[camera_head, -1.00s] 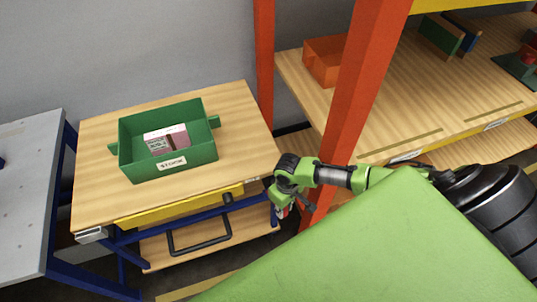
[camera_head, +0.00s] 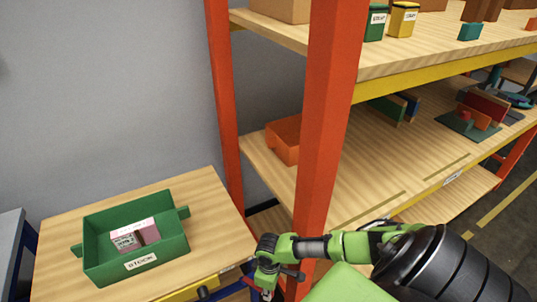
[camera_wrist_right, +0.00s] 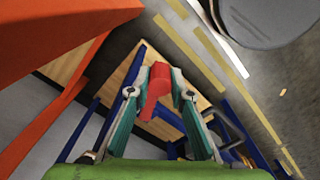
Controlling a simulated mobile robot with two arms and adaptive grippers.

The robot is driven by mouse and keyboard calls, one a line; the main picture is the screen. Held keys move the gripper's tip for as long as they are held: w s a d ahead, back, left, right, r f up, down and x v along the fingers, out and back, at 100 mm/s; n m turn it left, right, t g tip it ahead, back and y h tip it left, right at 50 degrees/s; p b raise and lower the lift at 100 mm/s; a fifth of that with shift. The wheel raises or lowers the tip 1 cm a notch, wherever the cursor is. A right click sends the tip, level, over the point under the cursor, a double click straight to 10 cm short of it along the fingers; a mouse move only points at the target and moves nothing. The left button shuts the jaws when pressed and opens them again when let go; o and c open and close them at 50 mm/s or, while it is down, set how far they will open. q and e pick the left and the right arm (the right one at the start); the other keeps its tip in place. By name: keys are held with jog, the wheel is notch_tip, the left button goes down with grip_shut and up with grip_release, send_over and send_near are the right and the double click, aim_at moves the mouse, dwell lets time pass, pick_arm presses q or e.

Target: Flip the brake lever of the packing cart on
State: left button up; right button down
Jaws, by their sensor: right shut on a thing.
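The packing cart (camera_head: 215,215) has a wooden top and a blue frame and stands at the lower left of the head view. My right gripper (camera_head: 267,290) is low at the cart's right front corner. In the right wrist view my right gripper (camera_wrist_right: 160,86) is shut on the red brake lever (camera_wrist_right: 158,74), which sits between its two teal fingers. The cart's blue frame and wooden shelf show behind it. In the head view the lever is mostly hidden by the gripper and the frame edge. My left gripper is not in view.
A green bin (camera_head: 175,249) labelled STOCK holds a small box (camera_head: 122,240) on the cart top. An orange rack post (camera_head: 325,130) stands close to my right arm. Rack shelves with an orange bin (camera_head: 284,140) lie behind. A grey table (camera_head: 10,240) is at far left.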

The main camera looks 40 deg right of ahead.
jog(key=c, duration=1.8)
grip_release()
jog(key=shift+d, duration=0.1)
notch_tip(320, 180, up, 12)
